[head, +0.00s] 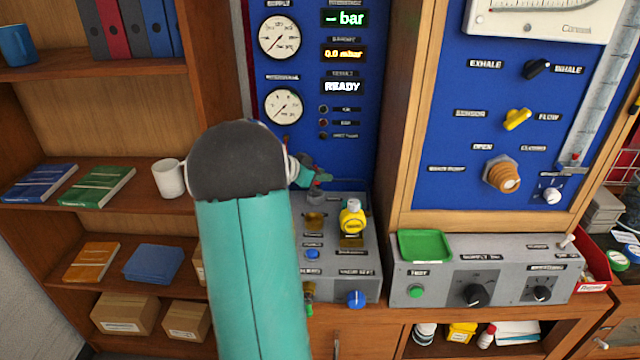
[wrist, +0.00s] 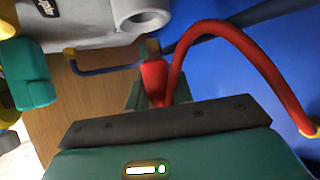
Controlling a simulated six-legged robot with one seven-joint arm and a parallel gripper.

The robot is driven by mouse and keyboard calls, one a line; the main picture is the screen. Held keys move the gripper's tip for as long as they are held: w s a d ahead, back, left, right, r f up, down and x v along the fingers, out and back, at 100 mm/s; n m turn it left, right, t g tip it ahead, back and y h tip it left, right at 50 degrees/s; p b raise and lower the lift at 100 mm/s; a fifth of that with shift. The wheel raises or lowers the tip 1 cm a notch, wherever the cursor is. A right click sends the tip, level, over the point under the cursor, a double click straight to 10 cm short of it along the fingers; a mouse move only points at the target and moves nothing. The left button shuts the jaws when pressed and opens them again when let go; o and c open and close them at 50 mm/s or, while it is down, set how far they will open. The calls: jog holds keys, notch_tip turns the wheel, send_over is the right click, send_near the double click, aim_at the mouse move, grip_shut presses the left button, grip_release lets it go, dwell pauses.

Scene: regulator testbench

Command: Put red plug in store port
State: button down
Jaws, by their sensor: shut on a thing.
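In the wrist view the red plug (wrist: 155,84) stands between my jaws, with a brass-coloured tip at its far end. A red hose (wrist: 235,42) arcs from it to the right, down to a yellow fitting. My gripper (wrist: 158,103) is shut on the plug. A grey ring-shaped socket (wrist: 142,18) lies just beyond the tip; I cannot tell whether they touch or whether this is the store port. In the head view my gripper (head: 318,178) is mostly hidden behind my teal arm, above the left grey bench box (head: 345,289).
A yellow-topped fitting (head: 352,218) stands on the left box, right of my gripper. The blue gauge panel (head: 345,135) rises close behind. A second grey box (head: 440,285) carries a green tray (head: 425,246). A white mug (head: 169,178) stands on the shelf at left.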

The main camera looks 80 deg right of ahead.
aim_at(320, 192)
jog(key=shift+f, duration=1.5)
jog(key=shift+f, duration=0.1)
jog(key=c, duration=1.2)
grip_release()
jog(key=shift+w+a+r, duration=0.1)
jog(key=shift+a+r, duration=0.05)
jog(key=shift+r, duration=0.05)
jog(key=v, duration=1.1)
jog(key=shift+w+a+r, duration=0.15)
jog(key=shift+a, duration=0.1)
